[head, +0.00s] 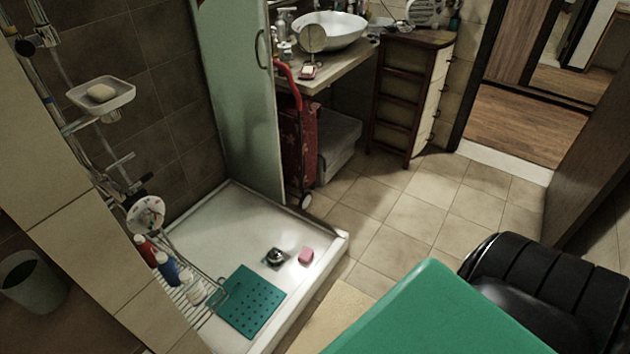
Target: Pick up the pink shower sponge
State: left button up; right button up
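A small pink block, which looks like the pink shower sponge (306,256), lies on the floor of the white shower tray (215,220), close to the tray's right rim. It is to the right of the dark drain (276,258). Nothing covers it. Neither of my grippers shows in the head view.
A teal mat (250,301) with holes lies in the tray, beside a wire rack (190,296) with bottles. A glass panel (232,100) stands at the tray's back. A large green surface (440,315) and a black ribbed object (550,285) fill the lower right. Tiled floor (400,215) is clear.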

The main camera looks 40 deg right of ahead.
aim_at(305, 257)
jog(key=i+l, duration=0.15)
jog(key=l, duration=0.25)
jog(key=i+l, duration=0.15)
jog(key=l, duration=0.2)
jog(key=i+l, duration=0.1)
jog(key=l, duration=0.3)
jog(key=i+l, duration=0.15)
jog(key=l, duration=0.2)
jog(key=i+l, duration=0.15)
jog(key=l, duration=0.25)
jog(key=i+l, duration=0.15)
jog(key=l, duration=0.2)
